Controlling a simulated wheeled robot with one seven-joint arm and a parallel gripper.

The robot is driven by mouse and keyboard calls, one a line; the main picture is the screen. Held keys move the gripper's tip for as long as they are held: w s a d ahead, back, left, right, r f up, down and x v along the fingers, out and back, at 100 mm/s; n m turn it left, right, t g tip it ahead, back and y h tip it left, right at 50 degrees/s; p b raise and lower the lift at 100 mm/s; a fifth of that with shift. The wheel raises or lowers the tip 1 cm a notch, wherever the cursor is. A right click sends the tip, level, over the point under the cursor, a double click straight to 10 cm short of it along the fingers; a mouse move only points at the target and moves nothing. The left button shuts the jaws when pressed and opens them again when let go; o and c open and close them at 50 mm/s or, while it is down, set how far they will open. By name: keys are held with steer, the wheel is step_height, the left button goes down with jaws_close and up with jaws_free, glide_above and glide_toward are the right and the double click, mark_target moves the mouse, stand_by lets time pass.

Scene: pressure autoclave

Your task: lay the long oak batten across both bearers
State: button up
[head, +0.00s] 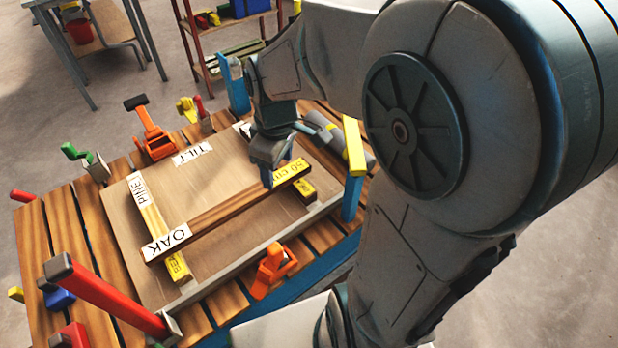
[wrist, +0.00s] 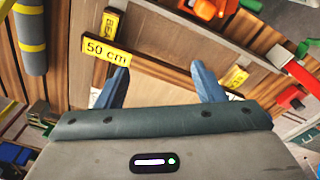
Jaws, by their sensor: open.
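The long oak batten (head: 222,207) has a white OAK label at its near left end and a yellow 50 cm label at its far right end. It lies slantwise above the board, its left end over the left bearer (head: 180,268) and its right end over the right bearer (head: 300,188). Contact under the ends is partly hidden. A pale strip marked PINE (head: 146,203) runs back from the left bearer's yellow label. My gripper (head: 283,172) is open just above the batten's right part. In the wrist view, the batten (wrist: 160,72) shows between the open fingertips (wrist: 160,76).
The plywood board (head: 225,170), with a TILT label, lies on the slatted bench. Orange clamps (head: 155,140) (head: 272,268), a green clamp (head: 85,160) and a red clamp bar (head: 105,295) stand around it. A grey roll with yellow bands (head: 330,135) lies at the right.

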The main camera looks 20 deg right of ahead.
steer(key=s+d+r+m+t, duration=0.1)
steer(key=s+d+r+m, duration=0.2)
steer(key=s+m, duration=0.6)
steer(key=shift+d+r+t, duration=0.15)
steer(key=shift+r+t, duration=0.1)
steer(key=shift+t, duration=0.15)
steer(key=shift+r, duration=0.3)
